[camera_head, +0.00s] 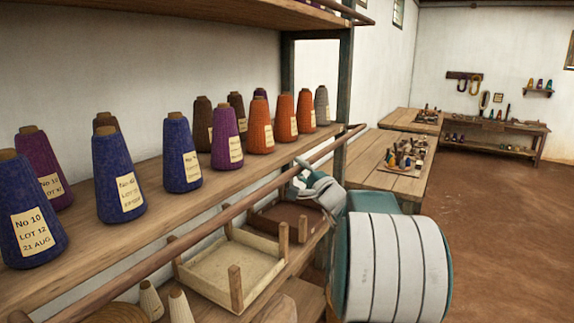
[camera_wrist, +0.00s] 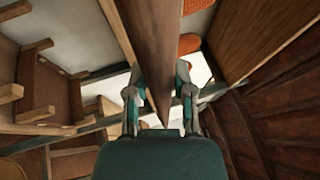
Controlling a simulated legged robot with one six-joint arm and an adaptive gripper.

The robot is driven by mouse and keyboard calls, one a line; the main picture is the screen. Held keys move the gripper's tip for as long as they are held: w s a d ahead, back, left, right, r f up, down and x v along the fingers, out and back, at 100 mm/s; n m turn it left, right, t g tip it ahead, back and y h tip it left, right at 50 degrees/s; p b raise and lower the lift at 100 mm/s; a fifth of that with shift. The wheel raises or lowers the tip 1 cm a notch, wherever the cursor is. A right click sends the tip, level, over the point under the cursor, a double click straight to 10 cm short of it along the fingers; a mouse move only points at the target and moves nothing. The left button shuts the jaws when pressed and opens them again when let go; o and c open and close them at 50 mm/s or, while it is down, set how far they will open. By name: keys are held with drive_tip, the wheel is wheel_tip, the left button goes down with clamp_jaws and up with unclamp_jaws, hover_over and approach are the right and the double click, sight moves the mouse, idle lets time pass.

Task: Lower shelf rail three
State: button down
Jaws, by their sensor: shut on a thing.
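A long brown wooden rail (camera_head: 225,210) runs along the front edge of the middle shelf (camera_head: 105,240), which bears the yarn cones. The rail slants from the lower left up to the post at the far end. My gripper (camera_head: 308,178) is at the rail toward its far end. In the wrist view the rail (camera_wrist: 148,40) passes between the two fingers of my gripper (camera_wrist: 160,95), which are shut on it. The exact finger contact on the rail is partly hidden in the head view by my wrist.
Blue, purple, brown, orange and grey cones, such as a blue one (camera_head: 118,180), stand close behind the rail. A pale wooden tray with corner pegs (camera_head: 235,268) sits below. An upright post (camera_head: 344,85) stands beyond my gripper. Tables (camera_head: 372,180) lie farther back; the floor (camera_head: 500,230) is clear.

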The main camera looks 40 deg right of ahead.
drive_tip(key=shift+s+d+f+m+t+h, duration=0.1)
drive_tip(key=shift+f+m+t+h, duration=0.2)
drive_tip(key=shift+f+m+t, duration=0.45)
drive_tip(key=shift+f+m+t+h, duration=0.35)
drive_tip(key=shift+f+t+h, duration=0.2)
drive_tip(key=shift+t, duration=0.3)
drive_tip(key=shift+f, duration=0.2)
drive_tip(key=shift+c, duration=2.4)
unclamp_jaws()
drive_tip(key=shift+d+r, duration=0.1)
drive_tip(key=shift+s, duration=0.1)
drive_tip(key=v, duration=1.2)
